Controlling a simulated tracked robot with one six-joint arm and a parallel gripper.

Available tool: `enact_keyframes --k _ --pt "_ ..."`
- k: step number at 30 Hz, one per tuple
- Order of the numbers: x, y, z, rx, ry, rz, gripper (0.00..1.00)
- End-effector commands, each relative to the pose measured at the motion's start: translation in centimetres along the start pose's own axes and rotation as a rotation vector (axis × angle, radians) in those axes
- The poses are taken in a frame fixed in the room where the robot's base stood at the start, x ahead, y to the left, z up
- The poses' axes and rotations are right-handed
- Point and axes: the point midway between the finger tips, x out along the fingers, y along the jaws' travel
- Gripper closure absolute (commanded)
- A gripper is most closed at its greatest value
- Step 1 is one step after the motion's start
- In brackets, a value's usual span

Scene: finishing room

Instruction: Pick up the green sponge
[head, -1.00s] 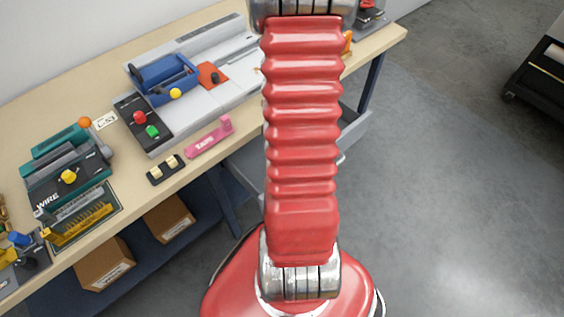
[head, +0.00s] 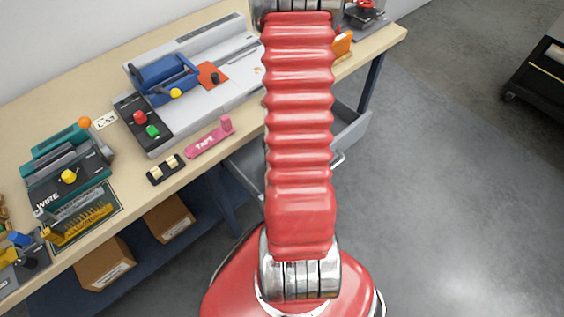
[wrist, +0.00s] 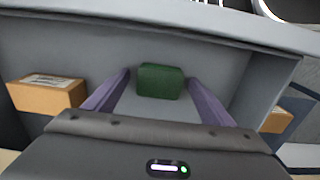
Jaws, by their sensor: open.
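The green sponge (wrist: 160,81) shows in the wrist view as a dark green block inside a grey open drawer (wrist: 60,45). My gripper (wrist: 159,76) has two purple fingers, spread apart. The sponge appears between and just beyond their tips, with gaps on both sides. Nothing is held. In the head view my red arm covers the middle, and neither the sponge nor my gripper shows. The drawer shows there below the bench edge (head: 352,130), partly behind the arm.
The workbench (head: 45,110) carries a blue-handled machine (head: 165,78), a teal wire machine (head: 65,165) and a pink tape tool (head: 210,139). Cardboard boxes (head: 104,264) sit on its lower shelf. A black cart (head: 540,70) stands at right. The floor (head: 450,200) between is clear.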

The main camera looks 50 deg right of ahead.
Motion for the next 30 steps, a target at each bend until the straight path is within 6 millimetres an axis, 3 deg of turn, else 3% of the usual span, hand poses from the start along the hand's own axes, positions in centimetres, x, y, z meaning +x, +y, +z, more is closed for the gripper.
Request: enact_keyframes --k 11,30 --pt "-0.03 0.01 0.00 0.000 0.000 0.000 0.24" --pt "-0.03 0.00 0.00 0.000 0.000 0.000 0.67"
